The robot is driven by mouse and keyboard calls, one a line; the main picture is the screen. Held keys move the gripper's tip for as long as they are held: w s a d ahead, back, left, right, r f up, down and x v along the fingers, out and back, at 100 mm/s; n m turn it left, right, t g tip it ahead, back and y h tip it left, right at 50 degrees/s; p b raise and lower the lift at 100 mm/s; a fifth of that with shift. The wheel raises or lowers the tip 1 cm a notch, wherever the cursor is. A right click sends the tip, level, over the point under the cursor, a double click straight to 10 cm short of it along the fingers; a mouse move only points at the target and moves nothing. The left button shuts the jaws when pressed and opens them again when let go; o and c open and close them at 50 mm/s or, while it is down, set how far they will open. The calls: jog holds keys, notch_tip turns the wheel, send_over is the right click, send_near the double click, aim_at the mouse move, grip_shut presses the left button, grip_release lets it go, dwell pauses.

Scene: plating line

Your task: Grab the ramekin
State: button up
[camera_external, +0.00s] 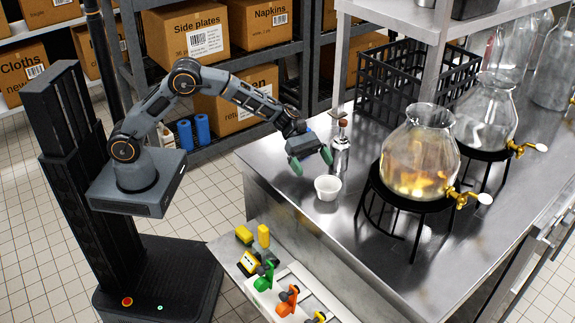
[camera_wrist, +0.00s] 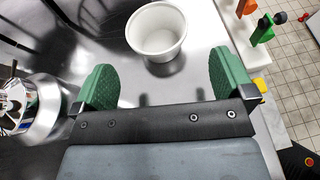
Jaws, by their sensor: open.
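The ramekin (camera_external: 327,187) is a small white cup standing upright on the steel counter near its front left corner. In the wrist view the ramekin (camera_wrist: 157,31) is at top centre, beyond and between the two green fingers. My gripper (camera_external: 311,163) is open and empty, above the counter just left of and behind the ramekin. In the wrist view my gripper's fingers (camera_wrist: 160,80) are spread wide with bare steel between them. The fingers do not touch the ramekin.
A glass dispenser (camera_external: 418,150) on a black stand (camera_external: 408,200) is right of the ramekin. A lower shelf (camera_external: 240,262) with colored tools lies in front. The counter left of the ramekin is clear.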

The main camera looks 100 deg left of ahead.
aim_at(333, 196)
jog(key=shift+p+x, duration=0.65)
jog(key=shift+x, duration=3.25)
jog(key=shift+a, duration=0.15)
jog(key=shift+c, duration=0.2)
jog(key=c, duration=0.8)
